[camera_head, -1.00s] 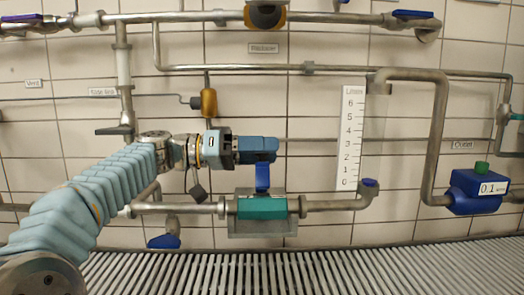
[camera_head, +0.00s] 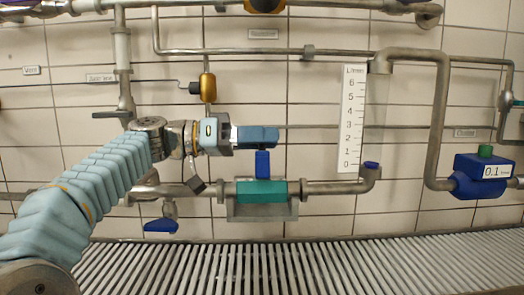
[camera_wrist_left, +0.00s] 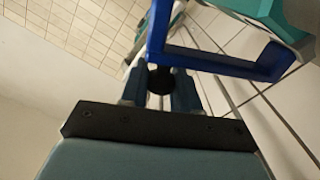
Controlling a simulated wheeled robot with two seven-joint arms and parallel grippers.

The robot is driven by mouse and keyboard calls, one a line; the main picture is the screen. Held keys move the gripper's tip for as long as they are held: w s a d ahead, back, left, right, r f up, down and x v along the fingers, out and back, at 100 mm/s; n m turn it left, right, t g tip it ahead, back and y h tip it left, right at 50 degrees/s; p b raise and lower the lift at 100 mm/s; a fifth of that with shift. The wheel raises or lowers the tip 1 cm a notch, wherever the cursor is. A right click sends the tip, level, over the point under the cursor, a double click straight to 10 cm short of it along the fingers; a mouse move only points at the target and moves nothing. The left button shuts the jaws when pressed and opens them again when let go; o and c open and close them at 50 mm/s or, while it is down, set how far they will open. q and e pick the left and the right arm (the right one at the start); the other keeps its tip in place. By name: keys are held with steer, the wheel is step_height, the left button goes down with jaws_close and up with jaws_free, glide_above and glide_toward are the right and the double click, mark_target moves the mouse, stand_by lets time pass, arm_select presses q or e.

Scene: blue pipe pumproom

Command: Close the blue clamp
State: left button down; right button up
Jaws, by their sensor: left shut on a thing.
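The blue clamp handle (camera_head: 262,163) rises from a teal valve body (camera_head: 262,191) on the lower horizontal pipe, in the middle of the head view. It stands upright. My left gripper (camera_head: 268,138) is at the top of the handle, shut on it. In the left wrist view, the handle shows as a blue open frame (camera_wrist_left: 222,66), with one bar running between the two dark fingers (camera_wrist_left: 160,90). The teal body (camera_wrist_left: 262,12) shows at the top of that view. The fingers hide part of the bar. My right gripper is not in view.
A white scale (camera_head: 352,120) stands right of the clamp. A brass-coloured part (camera_head: 208,88) hangs above my left wrist. A blue pump unit (camera_head: 482,175) is at the right. Pipes run above and below the gripper. A slatted grating (camera_head: 270,268) lies below.

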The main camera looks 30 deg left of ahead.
mark_target(263, 160)
arm_select(q)
steer(key=f+m+b, duration=0.1)
steer(key=b, duration=0.1)
steer(key=s+d+f+m+b, duration=0.1)
steer(key=b, duration=0.2)
steer(key=s+f+m+b, duration=0.1)
steer(key=m+b, duration=0.1)
steer(key=b, duration=0.1)
steer(key=shift+s+d+f, duration=0.25)
steer(key=shift+d+f, duration=0.05)
steer(key=shift+s+d+f+m+b, duration=0.2)
steer(key=shift+m+b, duration=0.5)
steer(key=shift+b, duration=0.55)
steer(key=shift+f, duration=0.1)
steer(key=c, duration=0.8)
jaws_free()
steer(key=shift+s, duration=0.1)
steer(key=shift+c, duration=0.2)
step_height(263, 160, up, 4)
steer(key=shift+f+p, duration=0.25)
steer(key=shift+p, duration=0.75)
steer(key=s+d+r+p, duration=0.2)
steer(key=s+d+r, duration=0.5)
steer(key=s, duration=0.5)
step_height(263, 160, up, 3)
steer(key=shift+f, duration=0.2)
